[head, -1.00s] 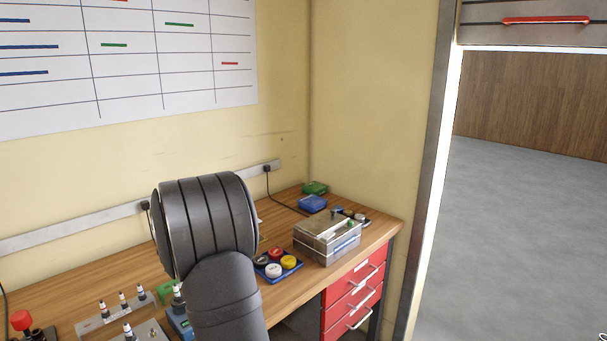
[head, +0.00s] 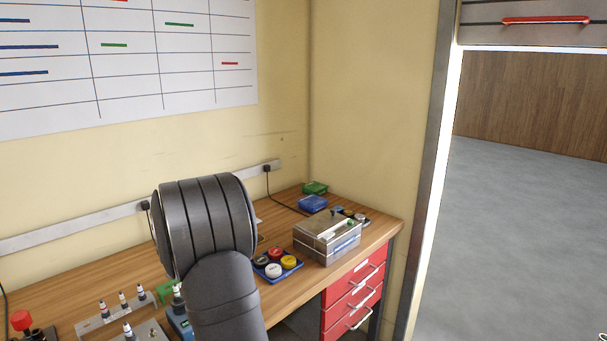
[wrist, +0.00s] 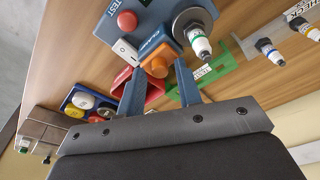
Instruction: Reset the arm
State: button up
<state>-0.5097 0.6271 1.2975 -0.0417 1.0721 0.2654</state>
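My gripper (wrist: 160,72) shows in the wrist view with its two blue-grey fingers apart and nothing seen held between them. Beyond the fingers is a blue test device (wrist: 158,18) with a red button, a white switch and an orange part. A white vial with a green band (wrist: 200,45) stands on the device's round grey holder. In the head view my thick dark arm rises over the bench, and the gripper is hidden behind it. The vial (head: 178,291) and part of the blue device (head: 180,322) show just left of the arm.
A rack (head: 115,311) with several vials stands at the left of the wooden bench. A blue tray (head: 290,268) of coloured caps and a metal box (head: 327,240) stand right of the arm. A red funnel-like thing (wrist: 152,92) and green block (wrist: 207,73) lie near the fingers.

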jog(key=shift+f, duration=0.15)
dwell(0.3)
jog(key=c, duration=0.6)
jog(key=shift+c, duration=0.2)
